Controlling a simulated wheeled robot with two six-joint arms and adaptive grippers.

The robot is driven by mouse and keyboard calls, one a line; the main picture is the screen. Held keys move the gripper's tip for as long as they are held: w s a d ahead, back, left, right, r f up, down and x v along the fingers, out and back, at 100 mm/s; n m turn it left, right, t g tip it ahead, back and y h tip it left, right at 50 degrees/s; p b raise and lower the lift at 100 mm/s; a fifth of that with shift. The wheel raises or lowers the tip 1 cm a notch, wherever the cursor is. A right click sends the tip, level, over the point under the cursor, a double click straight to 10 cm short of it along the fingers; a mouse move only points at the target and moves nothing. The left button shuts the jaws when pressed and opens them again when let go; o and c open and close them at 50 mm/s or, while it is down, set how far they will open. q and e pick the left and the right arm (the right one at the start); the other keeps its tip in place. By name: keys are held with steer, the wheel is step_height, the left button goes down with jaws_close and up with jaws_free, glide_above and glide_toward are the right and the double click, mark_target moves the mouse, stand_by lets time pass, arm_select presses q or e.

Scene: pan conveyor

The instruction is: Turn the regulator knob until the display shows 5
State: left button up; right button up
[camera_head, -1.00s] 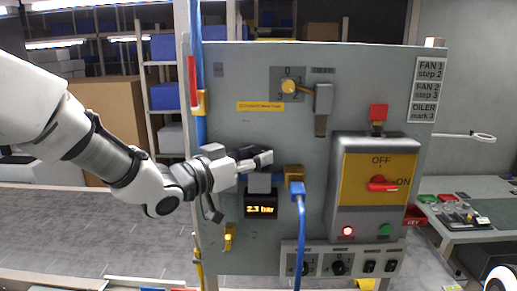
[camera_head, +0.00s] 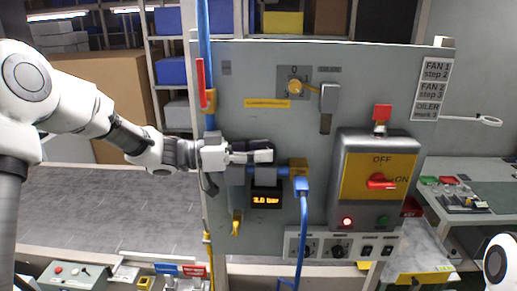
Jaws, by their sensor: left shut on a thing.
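The regulator display (camera_head: 266,199) is a small black box with orange digits on the grey panel. It seems to read 3.0 bar, though the first digit is small and blurred. My left gripper (camera_head: 262,156) reaches in from the left and is shut on the regulator knob just above the display. The fingers hide most of the knob, so its markings cannot be read. A blue pipe stub and a brass fitting (camera_head: 298,168) sit to the right of the regulator. My right gripper is not in view.
A blue hose (camera_head: 303,232) hangs from the fitting. A red-handled valve (camera_head: 201,84) is on the blue pipe at the left. A yellow selector (camera_head: 295,87), a grey lever (camera_head: 329,98) and the ON/OFF switch box (camera_head: 376,180) are nearby. A bench (camera_head: 490,190) stands at right.

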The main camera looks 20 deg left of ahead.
arm_select(q)
steer(key=shift+f, duration=0.1)
steer(key=o, duration=1.1)
steer(key=shift+o, duration=0.2)
steer(key=shift+s+d, duration=0.1)
steer(key=shift+d, duration=0.05)
steer(key=shift+r, duration=0.2)
steer(key=shift+s+a, duration=0.1)
steer(key=shift+a, duration=0.35)
steer(key=v, duration=0.7)
steer(key=shift+a, duration=0.25)
steer(key=shift+d+f, duration=0.15)
steer(key=shift+d, duration=0.2)
